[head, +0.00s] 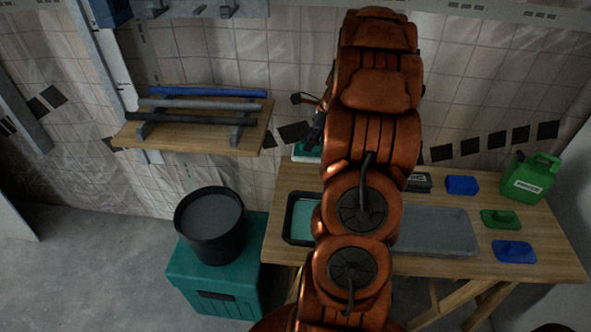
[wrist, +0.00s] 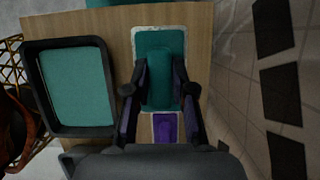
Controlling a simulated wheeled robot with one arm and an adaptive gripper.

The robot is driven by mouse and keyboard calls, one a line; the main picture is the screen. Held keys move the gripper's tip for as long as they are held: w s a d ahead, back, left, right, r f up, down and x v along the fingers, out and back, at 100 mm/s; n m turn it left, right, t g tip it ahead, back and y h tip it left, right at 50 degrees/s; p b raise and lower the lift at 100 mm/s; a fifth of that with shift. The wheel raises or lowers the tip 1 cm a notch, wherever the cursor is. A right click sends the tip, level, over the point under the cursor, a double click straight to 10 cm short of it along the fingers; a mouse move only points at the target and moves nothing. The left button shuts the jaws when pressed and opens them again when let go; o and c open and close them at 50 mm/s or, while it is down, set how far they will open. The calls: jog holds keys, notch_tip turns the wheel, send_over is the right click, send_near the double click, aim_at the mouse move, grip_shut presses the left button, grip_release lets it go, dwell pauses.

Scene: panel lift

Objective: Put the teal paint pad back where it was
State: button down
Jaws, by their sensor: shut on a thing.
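The teal paint pad (wrist: 160,45) lies between the fingers of my gripper (wrist: 160,92) in the wrist view. The gripper is shut on its raised handle. The pad is over a pale-edged patch (wrist: 187,35) on the wooden table; I cannot tell whether it touches it. A purple piece (wrist: 165,127) shows just below the pad inside a pale edge. In the head view my gripper (head: 317,132) is at the table's back left corner, partly hidden by my arm, with a bit of the teal pad (head: 308,152) below it.
A black tray of teal paint (wrist: 78,87) lies beside the pad; it also shows in the head view (head: 289,232). A grey tray (head: 440,232), blue block (head: 461,185), green pad (head: 500,219), blue pad (head: 514,251) and green can (head: 530,180) occupy the table's right. A wall shelf (head: 190,138) is left.

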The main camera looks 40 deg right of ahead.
jog(key=shift+w+f, duration=0.15)
jog(key=shift+w, duration=0.15)
jog(key=shift+w+f, duration=0.1)
jog(key=shift+f, duration=0.2)
notch_tip(320, 180, down, 9)
jog(key=shift+f+p, duration=0.1)
jog(key=shift+p, duration=0.55)
jog(key=c, duration=1)
grip_release()
